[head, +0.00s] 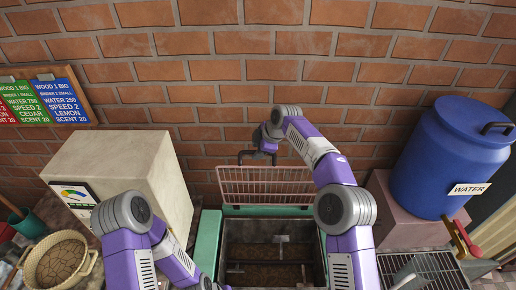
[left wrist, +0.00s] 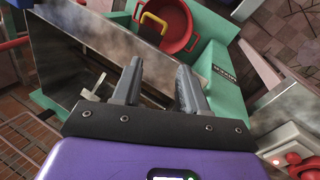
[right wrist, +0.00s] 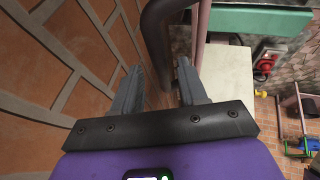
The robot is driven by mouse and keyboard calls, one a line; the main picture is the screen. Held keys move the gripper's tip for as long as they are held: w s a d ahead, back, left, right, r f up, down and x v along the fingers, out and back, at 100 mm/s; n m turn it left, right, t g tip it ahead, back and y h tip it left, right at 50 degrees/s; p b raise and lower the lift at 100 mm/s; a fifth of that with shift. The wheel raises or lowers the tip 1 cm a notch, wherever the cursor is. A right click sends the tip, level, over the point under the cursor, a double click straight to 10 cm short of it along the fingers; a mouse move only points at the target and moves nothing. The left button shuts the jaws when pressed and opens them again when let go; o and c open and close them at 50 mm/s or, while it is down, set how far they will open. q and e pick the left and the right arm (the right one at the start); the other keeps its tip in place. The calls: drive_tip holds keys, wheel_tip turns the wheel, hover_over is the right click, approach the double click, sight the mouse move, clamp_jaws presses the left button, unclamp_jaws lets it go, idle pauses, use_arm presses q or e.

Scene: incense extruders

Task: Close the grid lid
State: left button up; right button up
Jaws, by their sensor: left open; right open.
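The grid lid (head: 285,185) is a pink wire grid in the head view. It stands raised at the back of the teal extruder (head: 208,240), whose hopper (head: 270,240) is open. My right gripper (head: 258,157) is open at the lid's upper left, close to the brick wall. In the right wrist view a thin pinkish bar, probably the lid's edge (right wrist: 202,30), runs just beyond the fingers. My left gripper (left wrist: 160,75) is open over the extruder, seen in the left wrist view; the head view does not show its fingers. Pink wires, probably the lid (left wrist: 22,140), show at lower left there.
A beige box (head: 125,165) stands left of the extruder. A blue water barrel (head: 450,160) stands on a block at right. The brick wall (head: 200,110) is close behind. A dark pipe (right wrist: 158,40) is near my right fingers.

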drive_tip(key=shift+s+r, duration=0.15)
drive_tip(key=shift+s, duration=0.15)
drive_tip(key=shift+w, duration=0.2)
drive_tip(key=c, duration=0.6)
clamp_jaws()
